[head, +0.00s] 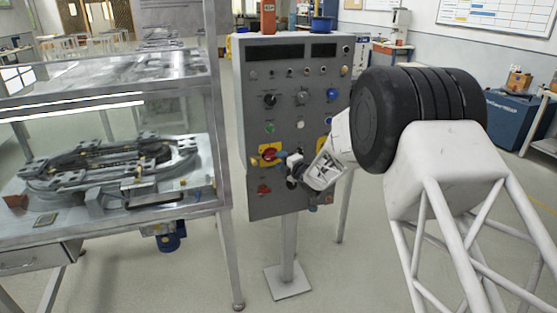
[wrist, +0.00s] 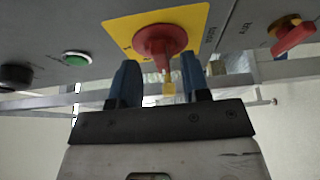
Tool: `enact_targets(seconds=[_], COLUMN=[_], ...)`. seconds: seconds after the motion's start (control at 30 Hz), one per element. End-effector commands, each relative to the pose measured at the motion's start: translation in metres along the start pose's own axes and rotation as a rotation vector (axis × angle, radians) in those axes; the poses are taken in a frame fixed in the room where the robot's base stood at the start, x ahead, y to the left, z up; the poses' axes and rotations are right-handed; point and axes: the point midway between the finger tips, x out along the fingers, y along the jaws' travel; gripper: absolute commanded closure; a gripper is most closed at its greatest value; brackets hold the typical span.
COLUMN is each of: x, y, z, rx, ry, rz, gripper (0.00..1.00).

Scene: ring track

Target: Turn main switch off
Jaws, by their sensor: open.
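The main switch, a red rotary knob on a yellow plate, shows on the grey control panel in the head view (head: 268,153) and at the top of the wrist view (wrist: 153,42). Its narrow handle with a yellow tip points down in the wrist view. My gripper (wrist: 159,62) is open, with one blue finger on each side of the handle. I see a gap at both sides, so the fingers look apart from it. In the head view my gripper (head: 289,163) is close in front of the panel, just right of the switch.
A second red knob (wrist: 292,37) is on the right in the wrist view, and a green button (wrist: 77,59) on the left. The panel (head: 252,108) carries several other knobs and buttons. A glass-sided cabinet (head: 110,215) with the ring track stands left of it.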

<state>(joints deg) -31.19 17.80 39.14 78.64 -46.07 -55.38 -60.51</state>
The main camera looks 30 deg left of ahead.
Motion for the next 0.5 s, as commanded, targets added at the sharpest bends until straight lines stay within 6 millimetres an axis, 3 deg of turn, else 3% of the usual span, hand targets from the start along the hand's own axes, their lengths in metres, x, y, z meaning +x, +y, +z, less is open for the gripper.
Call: enact_targets(seconds=[0.5], x=[-0.052], y=[0.002], z=[0.000], rx=[-0.001], ry=[0.000], rz=[0.002], gripper=[0.57])
